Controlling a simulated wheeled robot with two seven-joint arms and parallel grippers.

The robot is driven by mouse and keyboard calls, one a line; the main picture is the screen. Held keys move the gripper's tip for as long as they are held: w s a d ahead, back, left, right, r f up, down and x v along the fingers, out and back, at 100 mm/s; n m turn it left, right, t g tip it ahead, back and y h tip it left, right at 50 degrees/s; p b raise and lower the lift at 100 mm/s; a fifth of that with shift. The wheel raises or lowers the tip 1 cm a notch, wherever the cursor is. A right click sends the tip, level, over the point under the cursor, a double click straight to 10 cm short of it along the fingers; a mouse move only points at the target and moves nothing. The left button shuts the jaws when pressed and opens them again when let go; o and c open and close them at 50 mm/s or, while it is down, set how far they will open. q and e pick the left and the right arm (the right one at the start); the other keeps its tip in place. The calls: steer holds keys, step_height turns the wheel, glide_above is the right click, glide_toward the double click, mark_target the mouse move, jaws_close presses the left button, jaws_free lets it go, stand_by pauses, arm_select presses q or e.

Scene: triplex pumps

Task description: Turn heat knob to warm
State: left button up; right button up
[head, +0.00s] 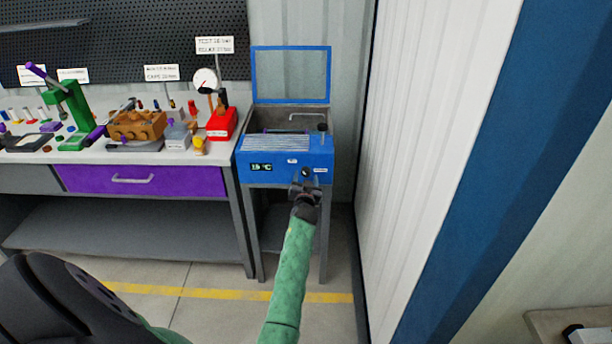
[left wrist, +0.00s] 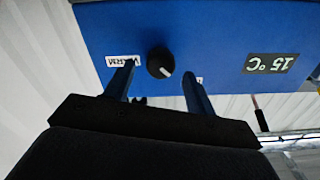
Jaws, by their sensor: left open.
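The heat knob (head: 306,172) is a small black dial with a white pointer mark on the front of a blue machine (head: 275,166). In the left wrist view, which is upside down, the knob (left wrist: 160,62) is between my fingers, with the WARM label (left wrist: 123,61) to its left. The pointer does not point at WARM there. A display (left wrist: 270,63) reads 15 °C. My left gripper (head: 304,189) is open in front of the panel; its fingers (left wrist: 160,86) straddle the knob's near side without closing on it. Contact cannot be told. My right gripper is not in view.
The blue machine has an open lid (head: 291,75) and a basin on legs. A white corrugated wall (head: 430,130) stands close on the right.

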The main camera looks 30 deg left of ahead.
arm_select(q)
steer(key=shift+x, duration=0.75)
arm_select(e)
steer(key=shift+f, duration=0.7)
arm_select(q)
steer(key=c, duration=1)
